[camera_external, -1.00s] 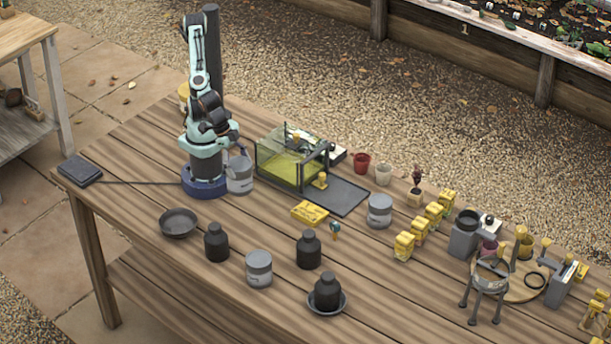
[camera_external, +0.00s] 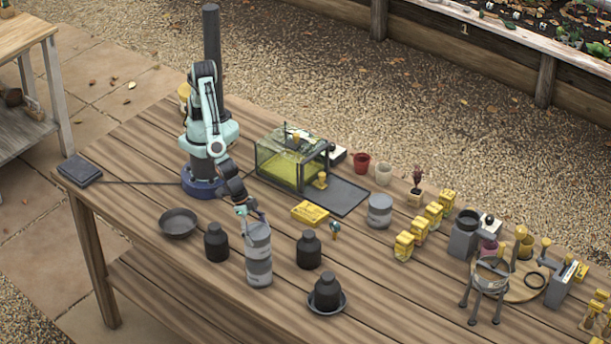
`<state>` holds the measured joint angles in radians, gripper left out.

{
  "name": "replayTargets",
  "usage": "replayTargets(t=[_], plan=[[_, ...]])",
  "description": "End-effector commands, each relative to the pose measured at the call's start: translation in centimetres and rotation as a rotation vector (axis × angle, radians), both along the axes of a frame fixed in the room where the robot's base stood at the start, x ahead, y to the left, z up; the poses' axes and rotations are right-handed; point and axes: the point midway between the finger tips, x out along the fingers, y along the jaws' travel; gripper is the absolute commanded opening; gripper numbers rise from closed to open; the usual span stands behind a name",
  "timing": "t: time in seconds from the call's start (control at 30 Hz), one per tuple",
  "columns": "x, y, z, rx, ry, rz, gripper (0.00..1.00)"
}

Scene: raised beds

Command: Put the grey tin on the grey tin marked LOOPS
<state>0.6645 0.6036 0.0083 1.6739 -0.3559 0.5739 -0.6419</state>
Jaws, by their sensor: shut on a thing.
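My gripper (camera_external: 251,212) reaches down in front of my base and is shut on a grey tin (camera_external: 258,238) at its upper part. The held tin is upright, directly above a second grey tin (camera_external: 259,272) that stands on the table. The two look lined up, and their edges seem to meet; I cannot tell whether a thin gap is left. A third grey tin (camera_external: 380,210) stands apart to the right. The lettering on the tins is too small to read, so I cannot tell which is marked LOOPS.
Dark bottles stand on both sides of the two tins, at left (camera_external: 216,242) and right (camera_external: 308,249). Another bottle stands in a dark dish (camera_external: 343,300). An empty dark dish (camera_external: 178,222) is at left. A yellow block (camera_external: 310,212) and a glass tank (camera_external: 280,165) lie behind.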

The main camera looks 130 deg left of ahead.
Motion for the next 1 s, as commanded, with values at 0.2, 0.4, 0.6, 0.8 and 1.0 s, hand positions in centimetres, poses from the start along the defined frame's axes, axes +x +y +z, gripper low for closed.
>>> replayTargets(t=[0.2,0.4,0.6,0.8,1.0], plan=[[0.0,0.0,-1.3,-0.001,-0.001,0.0,0.36],[0.0,0.0,-1.5,0.0,-0.001,0.0,0.36],[0.0,0.0,-1.6,0.0,0.0,0.0,1.0],[0.0,0.0,-1.6,0.0,0.0,0.0,1.0],[-0.3,-0.1,-0.7,-0.002,-0.001,-0.001,1.0]])
